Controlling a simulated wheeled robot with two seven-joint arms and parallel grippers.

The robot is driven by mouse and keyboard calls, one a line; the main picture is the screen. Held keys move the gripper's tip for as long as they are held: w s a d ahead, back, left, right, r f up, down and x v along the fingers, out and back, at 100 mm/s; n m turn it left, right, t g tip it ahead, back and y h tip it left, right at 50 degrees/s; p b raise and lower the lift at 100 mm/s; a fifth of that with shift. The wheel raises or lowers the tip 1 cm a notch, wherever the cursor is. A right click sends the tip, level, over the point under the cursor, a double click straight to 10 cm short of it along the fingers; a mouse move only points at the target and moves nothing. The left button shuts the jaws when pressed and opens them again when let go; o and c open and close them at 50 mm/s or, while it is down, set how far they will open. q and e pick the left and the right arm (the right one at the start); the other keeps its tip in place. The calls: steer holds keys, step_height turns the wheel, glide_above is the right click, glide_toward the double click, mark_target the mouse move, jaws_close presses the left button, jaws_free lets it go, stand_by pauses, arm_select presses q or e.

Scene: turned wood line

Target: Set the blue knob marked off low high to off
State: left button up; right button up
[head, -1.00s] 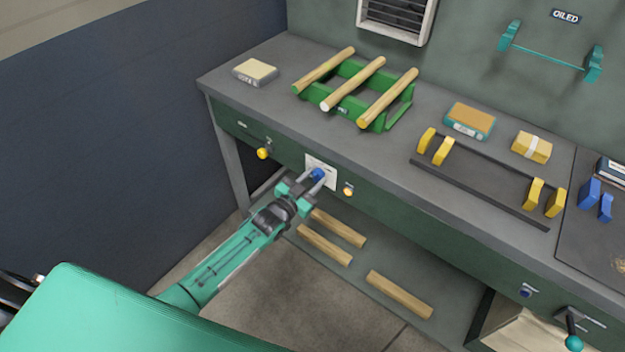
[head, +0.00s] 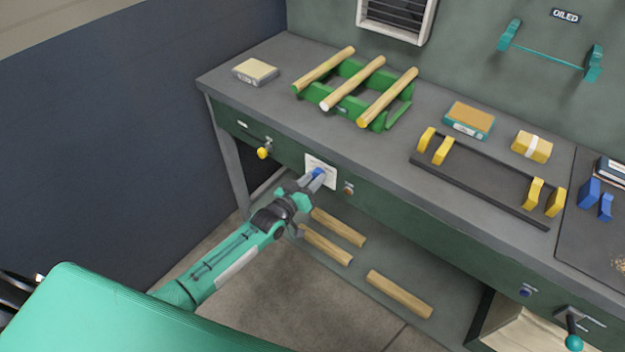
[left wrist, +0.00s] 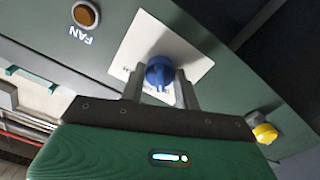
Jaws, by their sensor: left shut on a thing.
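The blue knob (head: 317,172) sits on a white plate (head: 329,182) on the bench's green front panel. It also shows in the left wrist view (left wrist: 159,72), with its grip ridge between my fingers. The plate (left wrist: 187,53) shows there too, but its marks are mostly covered and too small to read. My left gripper (head: 315,176) is shut on the knob, one finger on each side. Which mark the knob points at cannot be told. My right gripper is not in view.
A round lamp (head: 348,190) beside the plate looks unlit; the wrist view shows FAN next to it (left wrist: 86,14). A yellow knob (head: 264,152) sits left along the panel. Wood sticks (head: 400,294) lie on the low shelf beneath.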

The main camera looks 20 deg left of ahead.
arm_select(q)
steer(key=shift+n, duration=0.8)
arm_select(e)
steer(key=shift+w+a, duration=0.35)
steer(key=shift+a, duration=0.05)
arm_select(q)
steer(key=o, duration=1)
steer(key=b+v, duration=0.1)
steer(key=v, duration=1.2)
steer(key=shift+s+a, duration=0.1)
steer(key=shift+s, duration=0.3)
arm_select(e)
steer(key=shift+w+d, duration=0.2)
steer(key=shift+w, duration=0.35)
